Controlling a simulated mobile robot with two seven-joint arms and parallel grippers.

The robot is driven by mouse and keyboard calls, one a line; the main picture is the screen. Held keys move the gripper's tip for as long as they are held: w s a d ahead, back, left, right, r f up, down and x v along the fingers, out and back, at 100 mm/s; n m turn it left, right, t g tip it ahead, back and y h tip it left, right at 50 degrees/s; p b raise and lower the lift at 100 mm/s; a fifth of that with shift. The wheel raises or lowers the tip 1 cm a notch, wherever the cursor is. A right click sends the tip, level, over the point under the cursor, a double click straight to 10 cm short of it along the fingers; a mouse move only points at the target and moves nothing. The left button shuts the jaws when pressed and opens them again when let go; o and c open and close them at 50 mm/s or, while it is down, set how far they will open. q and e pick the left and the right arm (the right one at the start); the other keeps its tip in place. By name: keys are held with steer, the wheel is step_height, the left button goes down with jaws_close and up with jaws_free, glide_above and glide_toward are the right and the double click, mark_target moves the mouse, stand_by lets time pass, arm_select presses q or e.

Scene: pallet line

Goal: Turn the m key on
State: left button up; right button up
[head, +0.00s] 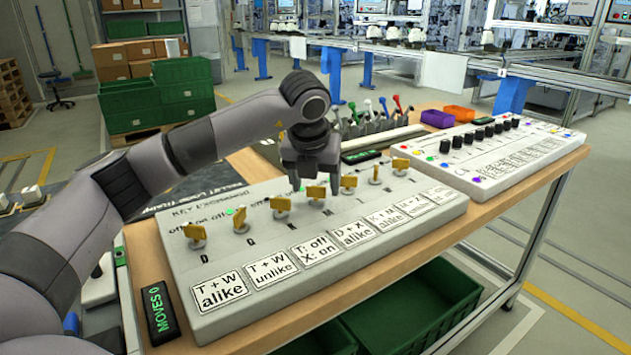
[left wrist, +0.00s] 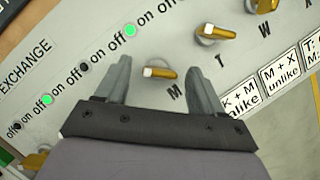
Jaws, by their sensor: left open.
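The m key (head: 316,193) is a gold key handle standing in the sloped grey key panel (head: 330,240), in a row of several like it. My left gripper (head: 302,182) points down over it. In the left wrist view the m key (left wrist: 160,72) lies between the two fingers of my left gripper (left wrist: 155,82), with a gap on each side and the printed letter M beside it. The fingers are open and hold nothing. My right gripper is not in view.
Neighbouring gold keys stand close on both sides, among them the T key (left wrist: 210,33). Green and dark lights with on and off labels run along the panel. A moves counter (head: 158,310) reads 0. A second panel (head: 490,152) stands at the right.

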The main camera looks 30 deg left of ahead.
arm_select(q)
steer(key=c, duration=1.1)
steer(key=shift+o, duration=0.2)
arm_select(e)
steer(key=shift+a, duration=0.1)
